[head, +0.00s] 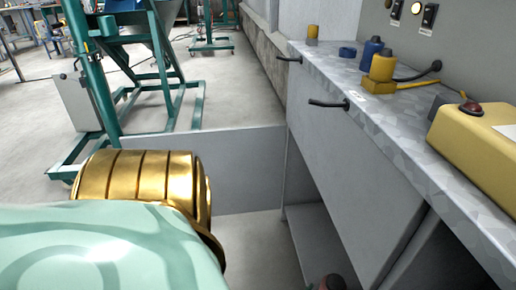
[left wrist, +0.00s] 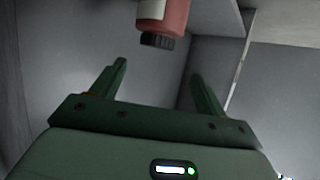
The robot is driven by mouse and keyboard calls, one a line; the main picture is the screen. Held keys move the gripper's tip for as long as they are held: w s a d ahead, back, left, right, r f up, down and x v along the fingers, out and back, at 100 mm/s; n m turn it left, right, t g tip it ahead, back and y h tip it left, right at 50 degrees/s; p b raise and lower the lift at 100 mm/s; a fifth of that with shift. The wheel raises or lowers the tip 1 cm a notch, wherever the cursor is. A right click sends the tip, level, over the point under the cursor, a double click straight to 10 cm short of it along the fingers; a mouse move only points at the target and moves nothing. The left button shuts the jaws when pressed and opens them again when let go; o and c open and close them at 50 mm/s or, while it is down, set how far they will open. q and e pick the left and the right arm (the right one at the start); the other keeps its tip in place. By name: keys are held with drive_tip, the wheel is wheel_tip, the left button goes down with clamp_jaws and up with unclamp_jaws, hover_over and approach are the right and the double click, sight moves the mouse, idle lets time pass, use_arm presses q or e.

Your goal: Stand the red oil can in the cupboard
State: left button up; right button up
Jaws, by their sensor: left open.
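The red oil can (left wrist: 165,14) shows at the top of the left wrist view, with a pale label and a dark cap pointing down in the picture. Its far end is cut off by the frame edge. My left gripper (left wrist: 158,72) is open and empty, its fingertips apart from the can. In the head view a small dark and reddish thing (head: 331,283) at the bottom edge may be the can's top. The grey cupboard (head: 355,165) stands at the right, with a shelf (head: 322,245) low inside its opening. My right gripper is not in view.
The worktop (head: 400,135) above the cupboard carries a yellow box with a red button (head: 475,130), a yellow fitting (head: 381,72) and a blue one (head: 371,50). Dark handles (head: 328,103) stick out of the front. A grey panel (head: 235,165) and green stand (head: 165,120) are left.

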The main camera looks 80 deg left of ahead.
use_arm(q)
drive_tip(key=s+d+r+m+g+h, duration=0.1)
drive_tip(key=s+r+m+g, duration=0.15)
drive_tip(key=s, duration=0.55)
drive_tip(key=s+d+r+m+g+h, duration=0.1)
drive_tip(key=s+m+g, duration=0.15)
drive_tip(key=s, duration=0.55)
drive_tip(key=s+d+r+m+g+h, duration=0.1)
drive_tip(key=s+d+r+m+h, duration=0.5)
drive_tip(key=s+d+r+m, duration=0.3)
drive_tip(key=shift+d+h, duration=0.3)
drive_tip(key=shift+d, duration=0.25)
